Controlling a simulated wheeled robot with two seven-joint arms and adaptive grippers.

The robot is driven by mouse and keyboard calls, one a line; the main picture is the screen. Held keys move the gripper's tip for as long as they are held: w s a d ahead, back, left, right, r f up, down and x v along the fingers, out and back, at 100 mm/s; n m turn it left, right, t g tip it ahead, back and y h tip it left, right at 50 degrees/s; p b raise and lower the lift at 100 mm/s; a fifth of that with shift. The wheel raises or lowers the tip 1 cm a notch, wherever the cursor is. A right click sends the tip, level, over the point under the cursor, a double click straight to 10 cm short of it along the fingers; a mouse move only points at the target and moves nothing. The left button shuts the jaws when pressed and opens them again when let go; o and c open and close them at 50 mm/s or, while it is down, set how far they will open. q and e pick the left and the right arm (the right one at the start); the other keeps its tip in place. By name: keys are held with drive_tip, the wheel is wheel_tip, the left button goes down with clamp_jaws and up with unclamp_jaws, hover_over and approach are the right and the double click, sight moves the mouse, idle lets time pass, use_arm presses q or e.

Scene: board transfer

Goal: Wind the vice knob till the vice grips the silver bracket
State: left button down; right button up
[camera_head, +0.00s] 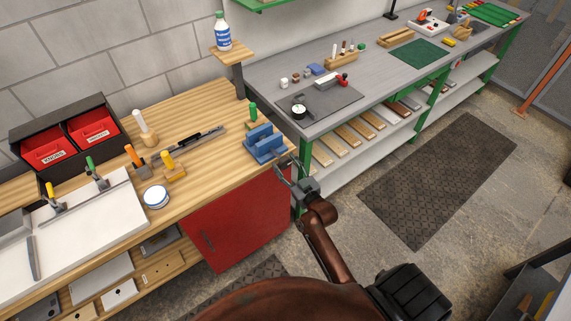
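The blue vice (265,144) stands at the right front corner of the wooden bench. I cannot make out its knob or the silver bracket at this size; the right side of the vice is close to my gripper. My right gripper (284,166) is just off the bench corner, right of and in front of the vice. Its dark fingers look spread apart, with a gap between them. I see nothing clearly held in it. My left gripper is not in view.
A green-handled tool (253,115) stands behind the vice, and a dark metal rail (192,143) lies left of it. A grey workbench (262,81) adjoins at the back right. A red cabinet (237,221) is under the wooden bench. Open floor lies to the right.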

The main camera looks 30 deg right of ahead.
drive_tip(key=c, duration=0.8)
drive_tip(key=shift+r+m+p, duration=0.25)
drive_tip(key=shift+m+p, duration=0.35)
drive_tip(key=shift+p, duration=0.35)
drive_tip(key=shift+m+p, duration=0.7)
drive_tip(key=shift+p, duration=0.15)
drive_tip(key=shift+d+m+p, duration=0.1)
drive_tip(key=shift+m+p, duration=0.85)
drive_tip(key=shift+m, duration=0.05)
drive_tip(key=shift+f+m+g+p, duration=0.1)
drive_tip(key=shift+m+g+p, duration=0.2)
drive_tip(key=shift+m+p, duration=0.6)
drive_tip(key=o, duration=1.2)
drive_tip(key=shift+f, duration=0.1)
drive_tip(key=shift+c, duration=0.2)
